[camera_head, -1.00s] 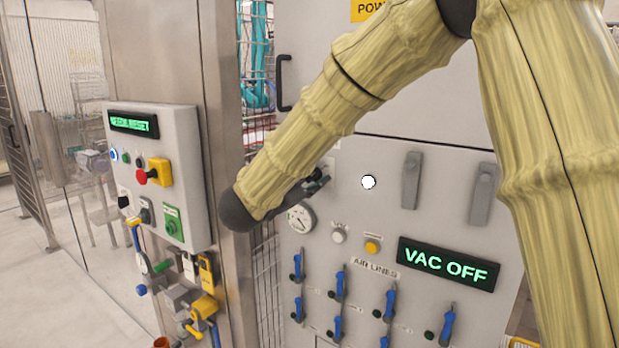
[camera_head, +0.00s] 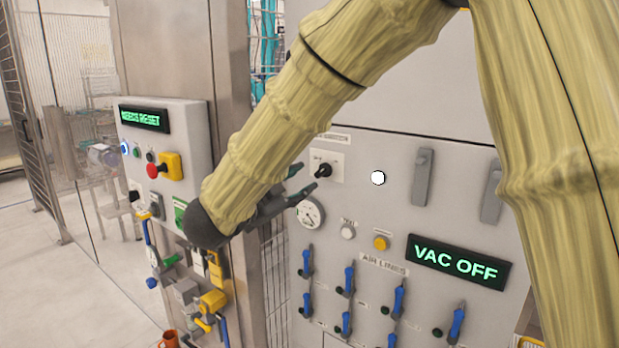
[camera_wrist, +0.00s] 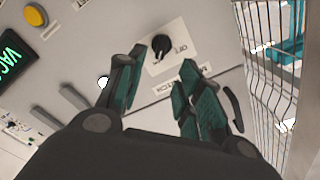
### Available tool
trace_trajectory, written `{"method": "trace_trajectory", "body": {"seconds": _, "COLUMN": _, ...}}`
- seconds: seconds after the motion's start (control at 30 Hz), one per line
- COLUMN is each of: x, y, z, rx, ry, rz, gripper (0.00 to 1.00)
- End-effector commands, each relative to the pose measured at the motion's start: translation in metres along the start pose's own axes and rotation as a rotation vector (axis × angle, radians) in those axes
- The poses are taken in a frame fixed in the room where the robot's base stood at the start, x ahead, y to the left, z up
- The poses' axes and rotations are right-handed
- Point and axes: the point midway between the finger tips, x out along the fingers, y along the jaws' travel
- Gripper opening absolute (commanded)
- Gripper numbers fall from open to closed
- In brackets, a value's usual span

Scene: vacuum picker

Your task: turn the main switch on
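The main switch (camera_head: 323,170) is a black rotary knob on a white plate on the grey cabinet panel. In the wrist view the black knob (camera_wrist: 161,44) lies ahead of my gripper, between the lines of its two fingers and a little beyond their tips. My gripper (camera_head: 308,185) is in front of the plate, with its fingertips just left of and below the knob in the head view. In the wrist view my gripper (camera_wrist: 158,75) has its teal-padded fingers spread apart with nothing between them. I cannot tell the exact gap to the knob.
Below are a gauge (camera_head: 310,212), a yellow button (camera_head: 381,243), a "VAC OFF" display (camera_head: 458,263) and several blue valve levers. A control box (camera_head: 165,112) reading "NEEDS RESET" stands left, on a steel post. Grey handles (camera_head: 422,177) are right of the switch.

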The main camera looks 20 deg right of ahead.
Motion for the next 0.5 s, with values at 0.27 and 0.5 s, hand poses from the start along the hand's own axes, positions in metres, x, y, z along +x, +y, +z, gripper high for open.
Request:
{"method": "trace_trajectory", "body": {"seconds": 0.27, "x": -0.027, "y": 0.0, "z": 0.0, "rx": -0.001, "ry": 0.0, "rz": 0.001, "gripper": 0.36}}
{"method": "trace_trajectory", "body": {"seconds": 0.5, "x": -0.029, "y": 0.0, "z": 0.0, "rx": 0.0, "ry": 0.0, "rz": 0.001, "gripper": 0.36}}
